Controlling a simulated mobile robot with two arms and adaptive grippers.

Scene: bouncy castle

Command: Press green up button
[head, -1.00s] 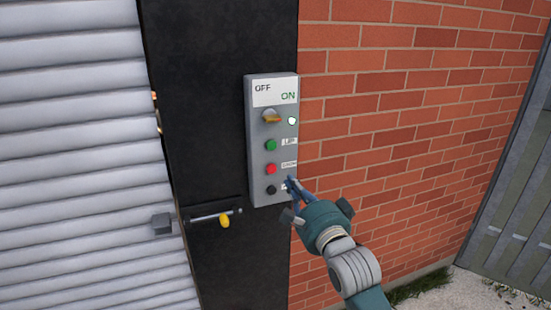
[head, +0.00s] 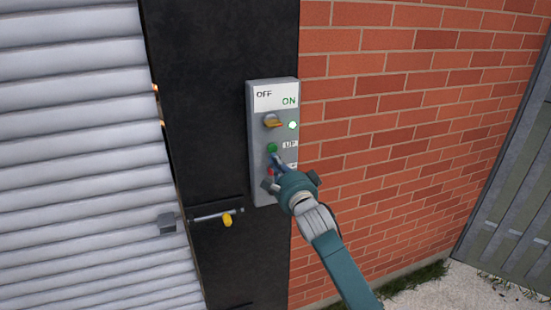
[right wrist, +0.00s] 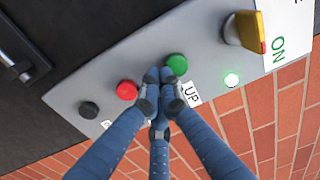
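The grey control box (head: 258,183) hangs on the black panel beside the brick wall. Its green up button (head: 272,148) is in the upper middle, left of the UP label (right wrist: 191,94). The green button also shows in the right wrist view (right wrist: 177,65). My right gripper (head: 275,160) is just below it in the head view. In the right wrist view, its blue fingertips (right wrist: 160,76) are together and empty, between the green and red buttons, very close to the green one. I cannot tell whether they touch it. My left gripper is out of view.
The red button (right wrist: 127,90) and black button (right wrist: 89,110) lie on the other side of the fingertips. The yellow switch knob (head: 273,120) sits above, next to a lit indicator (head: 292,125). A shutter (head: 80,150) and yellow-ended latch (head: 227,219) are at left.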

